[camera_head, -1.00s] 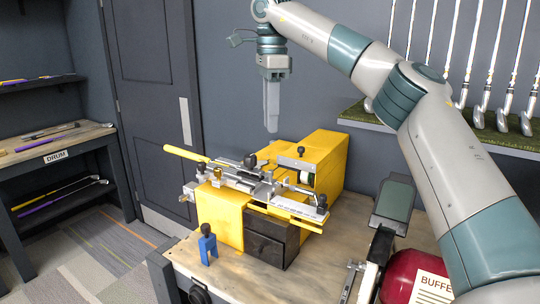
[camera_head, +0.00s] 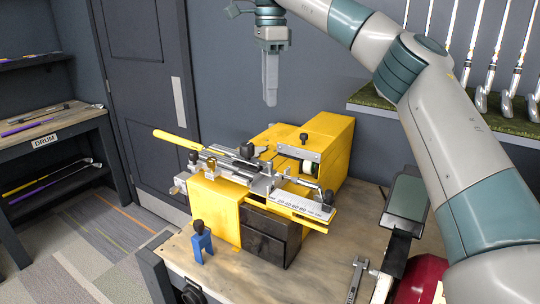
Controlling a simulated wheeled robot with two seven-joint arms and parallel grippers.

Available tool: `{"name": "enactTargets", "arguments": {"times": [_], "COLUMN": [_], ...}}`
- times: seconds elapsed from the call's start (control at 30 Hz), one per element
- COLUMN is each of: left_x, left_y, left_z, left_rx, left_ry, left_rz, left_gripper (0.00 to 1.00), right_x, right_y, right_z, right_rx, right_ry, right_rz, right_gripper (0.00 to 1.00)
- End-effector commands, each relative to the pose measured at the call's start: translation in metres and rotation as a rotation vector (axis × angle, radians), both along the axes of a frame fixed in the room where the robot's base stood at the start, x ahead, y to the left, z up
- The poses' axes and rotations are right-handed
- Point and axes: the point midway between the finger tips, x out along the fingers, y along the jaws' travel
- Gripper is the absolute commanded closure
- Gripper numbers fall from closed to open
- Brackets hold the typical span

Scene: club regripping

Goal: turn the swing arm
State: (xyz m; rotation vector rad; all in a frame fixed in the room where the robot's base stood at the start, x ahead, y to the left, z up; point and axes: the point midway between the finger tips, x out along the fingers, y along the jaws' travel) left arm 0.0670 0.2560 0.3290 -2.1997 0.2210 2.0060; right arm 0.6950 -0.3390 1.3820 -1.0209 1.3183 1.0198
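The yellow machine (camera_head: 325,150) stands on the wooden bench, with a silver metal mechanism (camera_head: 250,172) across its top. A yellow-handled bar (camera_head: 176,141) sticks out from the mechanism to the left. A metal arm with a black knob (camera_head: 328,197) lies at its right, near a scale plate (camera_head: 300,206); I cannot tell for sure which part is the swing arm. My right gripper (camera_head: 270,92) hangs pointing down, above and behind the mechanism, apart from it. Its fingers overlap in this view, so their gap is hidden. My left gripper is not in view.
A blue stand (camera_head: 202,245) with a black knob is at the bench's front left. A wrench (camera_head: 355,278) lies at front right, beside a partly hidden red machine (camera_head: 425,275). Golf clubs (camera_head: 483,70) stand on a shelf behind my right arm. A door (camera_head: 150,90) is behind left.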

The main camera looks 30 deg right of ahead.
Motion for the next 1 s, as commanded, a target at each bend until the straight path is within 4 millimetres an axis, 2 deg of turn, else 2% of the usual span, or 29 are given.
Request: {"name": "enactTargets", "arguments": {"times": [0.17, 0.37, 0.53, 1.0], "left_x": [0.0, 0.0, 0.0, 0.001], "left_y": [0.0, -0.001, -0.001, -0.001], "left_z": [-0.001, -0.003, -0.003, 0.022], "left_rx": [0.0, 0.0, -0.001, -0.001], "left_ry": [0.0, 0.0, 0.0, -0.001], "left_rz": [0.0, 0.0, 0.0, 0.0], "left_gripper": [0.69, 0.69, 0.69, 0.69], "right_x": [0.0, 0.0, -0.001, -0.001], "right_y": [0.0, 0.0, -0.001, -0.001], "right_z": [-0.011, -0.035, -0.061, -0.141], "right_rx": [0.001, 0.001, 0.001, 0.0], "right_ry": [0.003, 0.003, 0.003, 0.003], "right_rz": [0.002, 0.001, 0.0, 0.0], "right_gripper": [0.78, 0.78, 0.78, 0.78]}}
